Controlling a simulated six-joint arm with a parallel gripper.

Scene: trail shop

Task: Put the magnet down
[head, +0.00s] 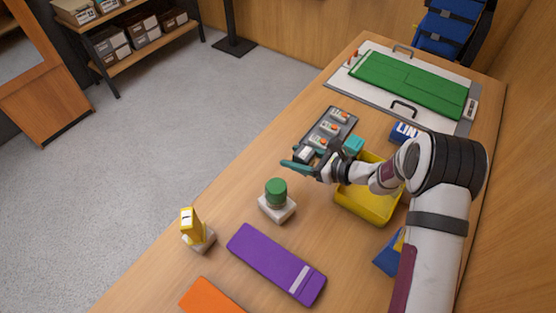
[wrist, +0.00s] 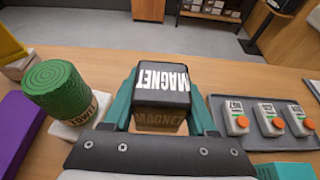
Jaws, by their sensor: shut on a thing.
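The magnet (wrist: 162,85) is a dark block with white MAGNET lettering, which reads upside down in the wrist view. My gripper (wrist: 163,100) has its teal fingers on both sides of the block and is shut on it. In the head view my gripper (head: 304,165) is over the wooden table, between the grey tray and the green roll. The magnet is small and partly covered by the fingers there. I cannot tell whether its underside touches the table.
A grey tray (wrist: 217,128) with small orange-capped containers lies right of the magnet. A green towel roll (wrist: 60,88) on a white base stands left. A yellow bin (head: 362,211), teal block (head: 353,146) and purple item (head: 275,262) are nearby. Bare table lies beyond the magnet.

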